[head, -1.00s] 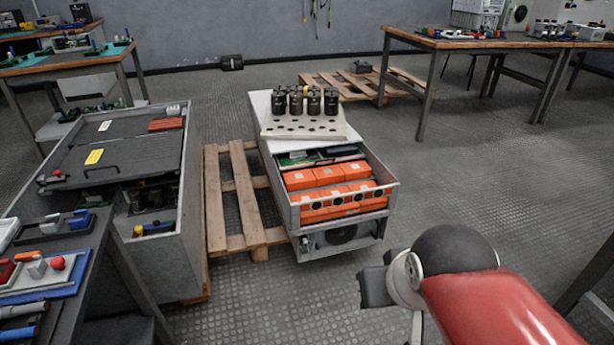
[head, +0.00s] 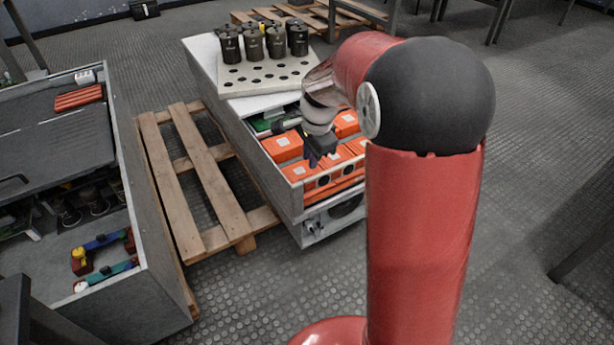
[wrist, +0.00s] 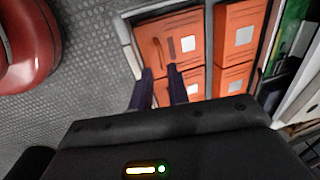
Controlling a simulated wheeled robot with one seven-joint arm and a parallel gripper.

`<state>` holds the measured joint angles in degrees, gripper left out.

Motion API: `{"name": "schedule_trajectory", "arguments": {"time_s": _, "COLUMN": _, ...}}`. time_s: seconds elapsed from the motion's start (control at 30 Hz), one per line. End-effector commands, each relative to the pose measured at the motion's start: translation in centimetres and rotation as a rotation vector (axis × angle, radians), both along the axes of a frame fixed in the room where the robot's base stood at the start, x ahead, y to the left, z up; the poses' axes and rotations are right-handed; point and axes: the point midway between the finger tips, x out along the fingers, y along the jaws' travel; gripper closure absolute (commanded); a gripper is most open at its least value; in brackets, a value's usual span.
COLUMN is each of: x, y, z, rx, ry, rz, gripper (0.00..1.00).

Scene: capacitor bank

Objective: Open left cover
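My gripper (head: 312,160) hangs fingers-down over the orange boxes in the open grey cabinet (head: 252,160). In the wrist view my gripper (wrist: 160,74) has its two dark fingers apart, with no object clearly held between them. An orange box (wrist: 172,42) lies beyond the fingertips; I cannot tell if they touch it. At the left, the other grey cabinet (head: 145,235) has a dark flat cover panel (head: 70,150) with a black handle (head: 14,180). The panel's left part is out of frame. My arm hides part of the open cabinet.
A perforated white tray (head: 268,72) with several dark capacitors (head: 228,43) stands on the open cabinet. A wooden pallet (head: 210,190) lies between the cabinets. Coloured parts (head: 103,258) sit in the left cabinet's front opening. Clear floor lies right of my arm.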

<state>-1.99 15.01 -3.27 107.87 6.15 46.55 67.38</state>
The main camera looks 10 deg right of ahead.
Motion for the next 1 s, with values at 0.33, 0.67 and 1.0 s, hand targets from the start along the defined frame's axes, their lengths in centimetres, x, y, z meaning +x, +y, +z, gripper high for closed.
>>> {"name": "schedule_trajectory", "arguments": {"time_s": 0.33, "x": 0.9, "y": 0.3, "z": -5.4, "rx": 0.001, "ry": 0.005, "rz": -0.002, "gripper": 0.83}}
{"name": "schedule_trajectory", "arguments": {"time_s": 0.67, "x": 1.3, "y": 0.4, "z": -7.3, "rx": 0.001, "ry": 0.002, "rz": -0.001, "gripper": 0.83}}
{"name": "schedule_trajectory", "arguments": {"time_s": 1.0, "x": 1.3, "y": 0.4, "z": -7.3, "rx": 0.0, "ry": 0.001, "rz": 0.0, "gripper": 1.0}}
